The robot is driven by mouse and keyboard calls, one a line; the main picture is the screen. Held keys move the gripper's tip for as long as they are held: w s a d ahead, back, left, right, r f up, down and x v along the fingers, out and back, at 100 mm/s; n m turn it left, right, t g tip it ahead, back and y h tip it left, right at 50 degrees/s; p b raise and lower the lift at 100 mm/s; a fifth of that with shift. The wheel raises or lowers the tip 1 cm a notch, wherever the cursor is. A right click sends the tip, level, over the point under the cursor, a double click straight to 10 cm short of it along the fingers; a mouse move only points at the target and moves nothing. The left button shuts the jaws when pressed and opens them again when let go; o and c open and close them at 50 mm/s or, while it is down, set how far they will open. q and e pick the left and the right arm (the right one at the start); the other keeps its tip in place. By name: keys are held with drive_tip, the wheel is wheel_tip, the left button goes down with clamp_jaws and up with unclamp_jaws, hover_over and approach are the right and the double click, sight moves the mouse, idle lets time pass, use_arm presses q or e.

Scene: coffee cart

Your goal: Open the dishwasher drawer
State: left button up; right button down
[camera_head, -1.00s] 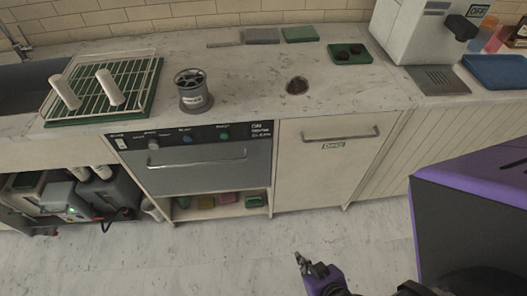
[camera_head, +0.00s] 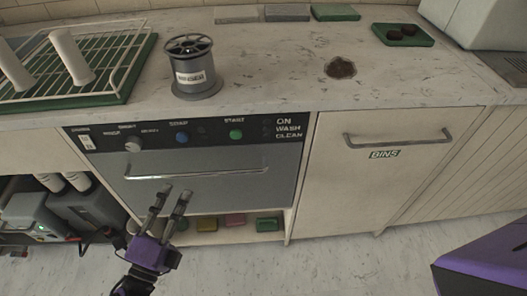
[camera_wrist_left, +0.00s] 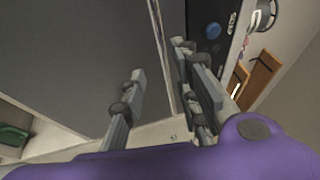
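The dishwasher drawer (camera_head: 230,190) is a shut grey front below a dark control panel (camera_head: 190,133) with knobs and labels. Its long bar handle (camera_head: 225,174) runs across the front. My left gripper (camera_head: 176,190) has its fingertips just below the left half of the handle in the head view; I cannot tell if they touch the front. Its two fingers are apart with nothing held. In the left wrist view my left gripper (camera_wrist_left: 168,85) is open over the grey drawer front (camera_wrist_left: 70,60), with the panel's blue knob (camera_wrist_left: 213,30) at upper right. My right gripper is not in view.
A spool-like canister (camera_head: 193,75) and a dish rack (camera_head: 125,80) stand on the counter above. A shelf with sponges (camera_head: 235,221) is under the dishwasher. A cabinet door (camera_head: 375,185) with a handle is to the right. Open floor (camera_head: 300,265) lies in front.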

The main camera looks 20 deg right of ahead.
sight(192, 173)
use_arm(q)
drive_tip(key=shift+m+g+h, duration=0.3)
drive_tip(key=shift+m, duration=0.1)
drive_tip(key=x, duration=0.7)
drive_tip(key=shift+d+r, duration=0.25)
drive_tip(key=shift+d, duration=0.2)
clamp_jaws()
